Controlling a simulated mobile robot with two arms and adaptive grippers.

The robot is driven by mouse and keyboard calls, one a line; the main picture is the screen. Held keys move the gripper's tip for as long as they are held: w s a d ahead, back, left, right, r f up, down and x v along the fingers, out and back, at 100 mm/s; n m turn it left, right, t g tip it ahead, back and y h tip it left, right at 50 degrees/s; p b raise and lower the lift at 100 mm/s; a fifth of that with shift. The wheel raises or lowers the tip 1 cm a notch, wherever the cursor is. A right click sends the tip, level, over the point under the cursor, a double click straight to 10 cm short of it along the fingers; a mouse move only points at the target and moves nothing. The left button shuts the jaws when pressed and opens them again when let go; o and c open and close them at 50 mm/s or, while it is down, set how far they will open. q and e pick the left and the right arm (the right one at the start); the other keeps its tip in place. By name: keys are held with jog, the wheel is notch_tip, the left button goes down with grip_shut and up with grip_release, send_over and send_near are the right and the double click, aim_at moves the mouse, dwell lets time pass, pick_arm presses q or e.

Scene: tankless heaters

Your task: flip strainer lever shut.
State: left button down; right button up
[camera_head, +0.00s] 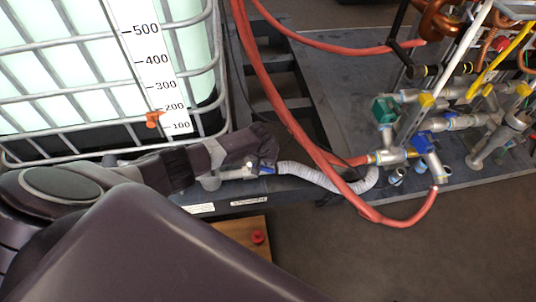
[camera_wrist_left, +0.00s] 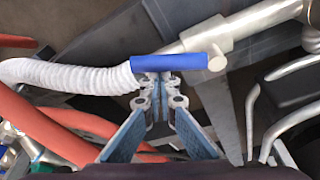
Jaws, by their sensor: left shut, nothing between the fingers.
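A blue lever handle (camera_wrist_left: 168,68) lies crosswise over a grey metal pipe fitting in the left wrist view. In the head view, the lever (camera_head: 267,170) shows small on the pipe between the tank and a white corrugated hose. My left gripper (camera_head: 262,160) reaches in from the left, right beside the lever. In the left wrist view, the gripper's fingertips (camera_wrist_left: 156,82) are together just below the lever's left half, with nothing between them. Whether they touch the lever I cannot tell. My right gripper is not in view.
The white corrugated hose (camera_wrist_left: 70,77) joins the fitting. Red hoses (camera_head: 290,115) arc close to my left gripper. A caged liquid tank (camera_head: 70,60) stands at left. Pipes with green and blue valve handles (camera_head: 423,140) stand at right. The floor at lower right is clear.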

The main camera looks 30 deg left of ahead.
pick_arm(q)
jog(key=shift+s+d+m+h+p, duration=0.25)
jog(key=shift+s+m+p, duration=0.35)
jog(key=shift+m, duration=0.4)
jog(key=shift+s+m, duration=0.3)
jog(key=shift+m, duration=0.1)
jog(key=shift+s+d+m+h, duration=0.1)
jog(key=shift+s+m+h, duration=0.4)
jog(key=shift+m, duration=0.4)
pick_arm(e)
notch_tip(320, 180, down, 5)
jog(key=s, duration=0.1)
pick_arm(q)
jog(key=shift+s+a+m+g+h+b, duration=0.15)
jog(key=shift+s+a+m+h+b, duration=0.25)
jog(key=shift+s+m, duration=0.6)
jog(key=shift+s+a+m+g+h+b, duration=0.1)
jog(key=shift+s+m+h+b, duration=0.3)
jog(key=shift+m, duration=1)
jog(key=shift+s+a+m+g+h+b, duration=0.2)
jog(key=shift+s+m+b, duration=0.3)
jog(key=shift+s+m, duration=0.65)
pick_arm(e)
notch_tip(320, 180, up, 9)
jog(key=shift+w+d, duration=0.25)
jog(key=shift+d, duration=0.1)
pick_arm(q)
jog(key=shift+a, duration=0.1)
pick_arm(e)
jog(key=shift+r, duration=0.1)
